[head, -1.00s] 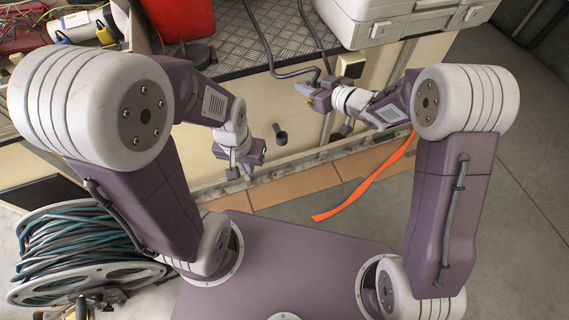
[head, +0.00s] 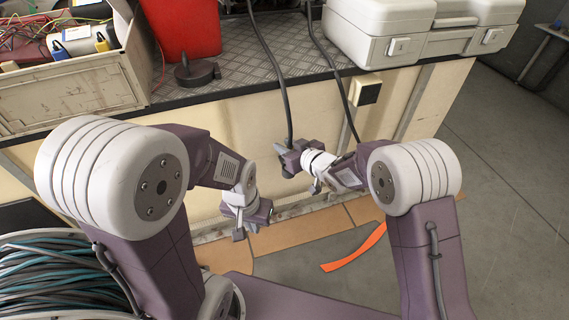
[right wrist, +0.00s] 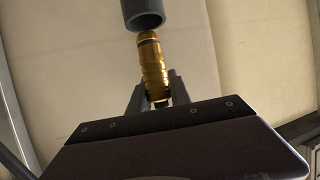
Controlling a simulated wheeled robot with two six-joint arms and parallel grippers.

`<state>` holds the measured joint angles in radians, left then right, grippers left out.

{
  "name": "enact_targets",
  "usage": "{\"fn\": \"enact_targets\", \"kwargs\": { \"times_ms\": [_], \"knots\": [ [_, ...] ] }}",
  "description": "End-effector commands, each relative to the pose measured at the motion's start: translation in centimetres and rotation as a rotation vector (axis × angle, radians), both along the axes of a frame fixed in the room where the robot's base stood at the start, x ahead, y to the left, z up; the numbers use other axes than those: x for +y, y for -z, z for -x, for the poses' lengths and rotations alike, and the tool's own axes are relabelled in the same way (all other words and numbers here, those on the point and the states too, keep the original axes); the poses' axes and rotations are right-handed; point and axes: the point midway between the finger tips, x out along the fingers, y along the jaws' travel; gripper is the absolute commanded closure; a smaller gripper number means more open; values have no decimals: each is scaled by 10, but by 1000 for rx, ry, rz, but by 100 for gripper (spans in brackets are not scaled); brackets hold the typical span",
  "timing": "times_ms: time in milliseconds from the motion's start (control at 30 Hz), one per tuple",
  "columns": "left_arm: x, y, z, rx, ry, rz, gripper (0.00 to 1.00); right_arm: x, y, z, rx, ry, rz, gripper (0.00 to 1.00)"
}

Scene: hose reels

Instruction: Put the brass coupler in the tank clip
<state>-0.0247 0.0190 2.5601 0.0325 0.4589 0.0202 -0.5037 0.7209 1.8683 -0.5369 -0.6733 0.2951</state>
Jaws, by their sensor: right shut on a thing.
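The brass coupler (right wrist: 154,70) stands out from between the two fingers of my right gripper (right wrist: 158,98) in the right wrist view. The gripper is shut on its lower part. A dark grey round sleeve, seemingly the tank clip (right wrist: 143,12), is just above the coupler's tip; I cannot tell whether they touch. In the head view my right gripper (head: 286,164) is close to the pale panel, with the grey clip (head: 283,151) beside it; the coupler is hidden there. My left gripper (head: 245,230) hangs low and apart on the left; its jaw opening is unclear.
A dark hose (head: 270,60) hangs down from the metal deck toward my right gripper. A hose reel (head: 50,270) is at lower left. A red container (head: 188,25), a crate (head: 80,90) and a grey case (head: 375,35) stand on the deck. An orange strip (head: 357,250) lies on the floor.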

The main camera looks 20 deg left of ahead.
Motion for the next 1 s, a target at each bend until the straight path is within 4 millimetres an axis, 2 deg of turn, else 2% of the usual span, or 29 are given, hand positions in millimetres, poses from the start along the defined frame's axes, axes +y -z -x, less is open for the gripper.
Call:
{"fn": "enact_targets", "kwargs": {
  "times_ms": [167,400,533,767,800,833,1000],
  "knots": [
    [0,4,0,0,0,0,100,4,3,0,-1,0,-2,100],
    [0,41,0,0,0,0,100,3,45,0,-1,1,-1,100],
    [0,35,0,0,0,0,100,3,40,0,-2,1,-1,100],
    [0,38,0,-1,0,0,100,3,44,0,-1,0,-1,100],
    [0,37,0,0,0,0,100,3,43,0,-1,0,-1,65],
    [0,37,0,-1,0,0,100,3,43,0,-1,0,-1,57],
    [0,37,0,0,0,0,100,3,43,0,-1,0,-1,54]
  ]
}}
